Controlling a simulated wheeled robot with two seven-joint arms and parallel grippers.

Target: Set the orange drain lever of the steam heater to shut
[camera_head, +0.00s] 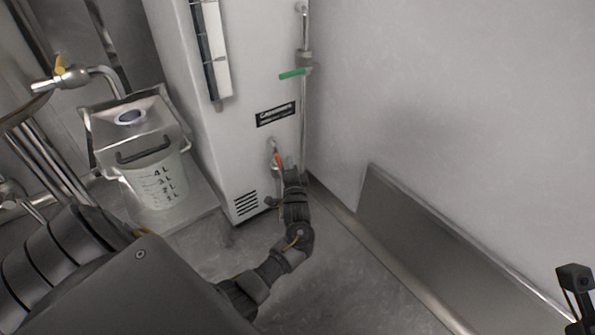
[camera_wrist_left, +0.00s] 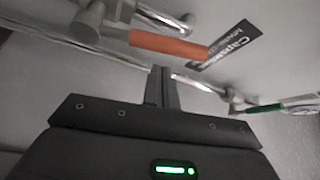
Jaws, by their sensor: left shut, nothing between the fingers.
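The orange drain lever (camera_head: 278,159) is low on the front of the white steam heater (camera_head: 240,110), on a metal valve with a pipe. In the head view it points downward and slightly right. In the left wrist view the lever (camera_wrist_left: 168,45) lies just ahead of my left gripper (camera_wrist_left: 162,72), running roughly along the pipe behind it. The left fingers are shut with nothing between them, and their tips are close below the lever; I cannot tell if they touch it. In the head view my left gripper (camera_head: 290,176) partly covers the lever's lower end.
A green lever (camera_head: 293,73) is on the vertical pipe above; it also shows in the left wrist view (camera_wrist_left: 264,108). A measuring bucket (camera_head: 157,180) stands left of the heater. A wall with a metal skirting panel (camera_head: 430,235) is on the right. A dark part is at the lower right edge.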

